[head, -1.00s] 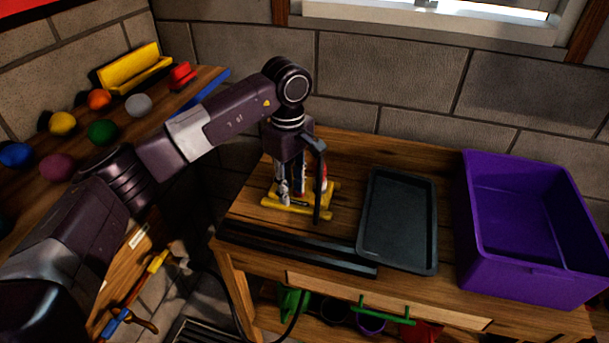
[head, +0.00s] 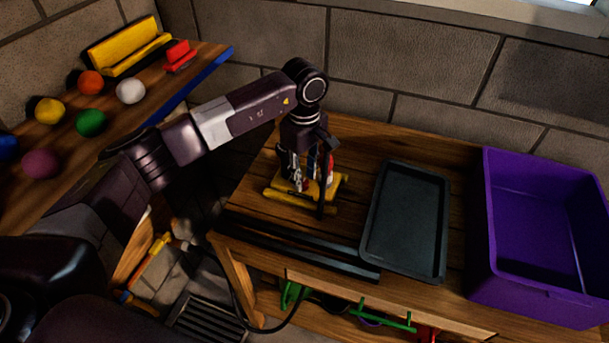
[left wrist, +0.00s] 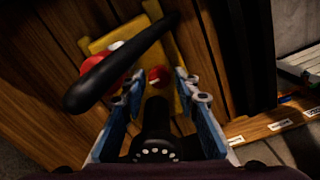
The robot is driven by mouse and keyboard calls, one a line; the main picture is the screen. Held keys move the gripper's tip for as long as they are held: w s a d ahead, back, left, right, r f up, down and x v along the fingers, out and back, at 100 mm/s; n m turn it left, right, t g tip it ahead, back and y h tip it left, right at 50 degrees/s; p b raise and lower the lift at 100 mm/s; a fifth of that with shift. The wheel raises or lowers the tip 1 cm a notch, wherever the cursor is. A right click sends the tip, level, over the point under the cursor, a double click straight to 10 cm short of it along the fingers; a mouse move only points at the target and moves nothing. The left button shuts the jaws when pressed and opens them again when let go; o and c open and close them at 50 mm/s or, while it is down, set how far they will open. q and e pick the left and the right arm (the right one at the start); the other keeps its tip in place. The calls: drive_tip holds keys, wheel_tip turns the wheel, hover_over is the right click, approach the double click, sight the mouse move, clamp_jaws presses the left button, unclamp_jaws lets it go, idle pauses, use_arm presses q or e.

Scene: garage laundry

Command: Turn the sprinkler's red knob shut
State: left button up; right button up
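The sprinkler has a yellow base (head: 283,193) that rests on the wooden workbench, left of the dark tray. Its base also shows in the left wrist view (left wrist: 183,50). My left gripper (head: 308,183) points down over the sprinkler and hides much of it. In the left wrist view the left gripper (left wrist: 160,80) has its two blue fingers apart, on either side of a small red round part with a white mark (left wrist: 157,77), which looks like the knob. I cannot tell whether they touch it. A larger red part (left wrist: 93,75) sits to the left, partly behind a thick black bar (left wrist: 120,65). My right gripper is not in view.
A dark tray (head: 405,225) and a purple bin (head: 530,285) stand right of the sprinkler. Dark rails (head: 300,245) lie along the bench's front edge. A shelf (head: 185,85) with several coloured balls is at the left. A stone wall stands behind.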

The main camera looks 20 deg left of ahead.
use_arm(q)
drive_tip(key=shift+f, duration=0.8)
clamp_jaws()
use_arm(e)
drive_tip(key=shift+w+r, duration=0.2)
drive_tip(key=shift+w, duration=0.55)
